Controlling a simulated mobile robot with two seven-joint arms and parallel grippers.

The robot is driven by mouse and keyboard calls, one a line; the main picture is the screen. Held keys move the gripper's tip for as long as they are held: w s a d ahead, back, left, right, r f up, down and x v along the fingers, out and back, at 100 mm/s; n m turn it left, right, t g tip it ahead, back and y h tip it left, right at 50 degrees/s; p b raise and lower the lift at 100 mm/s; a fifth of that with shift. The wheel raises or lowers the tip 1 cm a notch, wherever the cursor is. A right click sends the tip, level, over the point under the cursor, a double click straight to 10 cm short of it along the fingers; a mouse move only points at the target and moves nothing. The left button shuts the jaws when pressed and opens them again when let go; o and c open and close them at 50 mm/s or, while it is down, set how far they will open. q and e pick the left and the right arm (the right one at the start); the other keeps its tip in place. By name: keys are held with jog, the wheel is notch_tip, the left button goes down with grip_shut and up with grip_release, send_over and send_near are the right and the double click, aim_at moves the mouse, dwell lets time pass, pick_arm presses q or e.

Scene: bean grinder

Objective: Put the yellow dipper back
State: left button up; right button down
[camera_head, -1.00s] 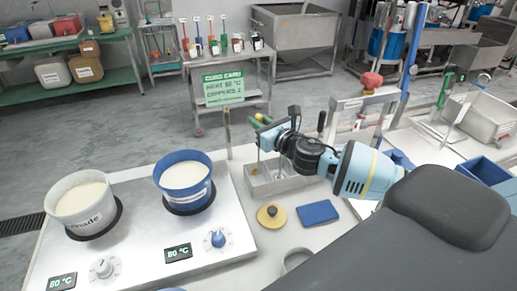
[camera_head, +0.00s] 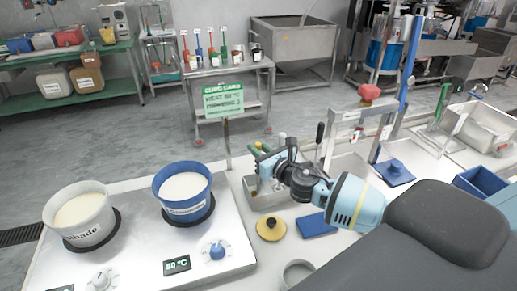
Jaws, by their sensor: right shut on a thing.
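My right gripper (camera_head: 266,160) is over the grey steel holder (camera_head: 261,198) behind the yellow lid. It is shut on a thin handled tool with a yellow part (camera_head: 259,145) at the jaws, which looks like the yellow dipper. The gripper hides most of the tool, and I cannot tell whether its lower end is inside the holder. My left gripper is not in view.
A white pot (camera_head: 80,216) and a blue pot (camera_head: 183,192) of white liquid stand on the hotplate (camera_head: 150,250). A yellow lid (camera_head: 271,229) and a blue lid (camera_head: 316,225) lie before the holder. A green card (camera_head: 223,101) stands behind.

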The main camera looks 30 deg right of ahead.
jog(key=shift+f, duration=0.25)
jog(key=c, duration=1.3)
grip_release()
jog(key=shift+r, duration=0.1)
jog(key=shift+r, duration=0.1)
jog(key=shift+r, duration=0.15)
jog(key=shift+s+d, duration=0.15)
jog(key=shift+s, duration=1.85)
jog(key=shift+s+d, duration=0.15)
jog(key=shift+s, duration=1.85)
jog(key=shift+s+d, duration=0.15)
jog(key=shift+s, duration=1.85)
